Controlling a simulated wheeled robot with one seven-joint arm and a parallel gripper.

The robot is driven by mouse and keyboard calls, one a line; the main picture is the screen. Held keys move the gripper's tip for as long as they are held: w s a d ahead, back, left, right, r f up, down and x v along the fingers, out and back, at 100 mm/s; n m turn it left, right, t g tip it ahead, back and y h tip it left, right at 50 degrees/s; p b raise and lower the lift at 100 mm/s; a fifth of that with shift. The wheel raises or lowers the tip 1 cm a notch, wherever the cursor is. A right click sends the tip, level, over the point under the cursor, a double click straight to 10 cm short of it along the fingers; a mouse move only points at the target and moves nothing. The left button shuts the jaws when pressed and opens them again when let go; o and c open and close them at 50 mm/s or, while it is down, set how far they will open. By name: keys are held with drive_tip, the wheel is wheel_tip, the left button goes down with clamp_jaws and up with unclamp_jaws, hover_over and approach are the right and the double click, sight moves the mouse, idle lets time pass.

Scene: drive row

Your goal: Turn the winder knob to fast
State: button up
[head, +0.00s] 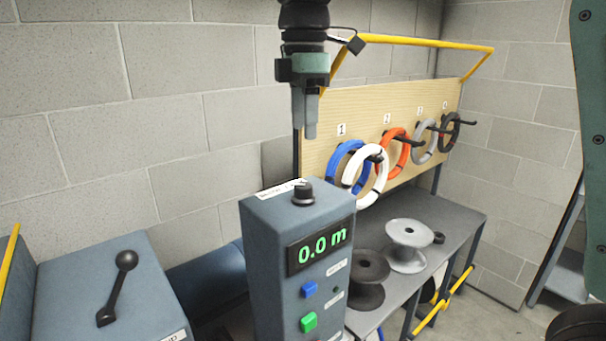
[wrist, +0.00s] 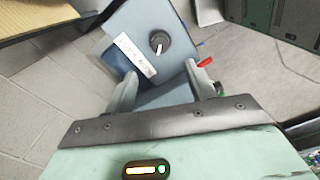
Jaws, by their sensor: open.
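The winder knob (head: 303,193) is a small black dial on top of the blue-grey winder control box (head: 268,224). In the wrist view the knob (wrist: 159,42) shows a white pointer mark, and a white label (wrist: 137,57) lies beside it; its words are too small to read. My gripper (head: 306,132) points down above the box, well clear of the knob. In the wrist view its two fingers (wrist: 163,85) are apart with nothing between them, and the knob lies beyond them.
The box's display (head: 320,247) reads 0.0 m, above a blue button (head: 309,289) and a green button (head: 308,322). A lever (head: 118,287) stands on a cabinet at left. Coils hang on a board (head: 318,160) behind; spools (head: 409,243) stand on a bench at right.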

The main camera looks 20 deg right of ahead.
sight(303, 185)
wheel_tip(303, 185, down, 11)
drive_tip(key=shift+f+p, duration=0.15)
drive_tip(key=shift+p, duration=0.85)
drive_tip(key=c, duration=1)
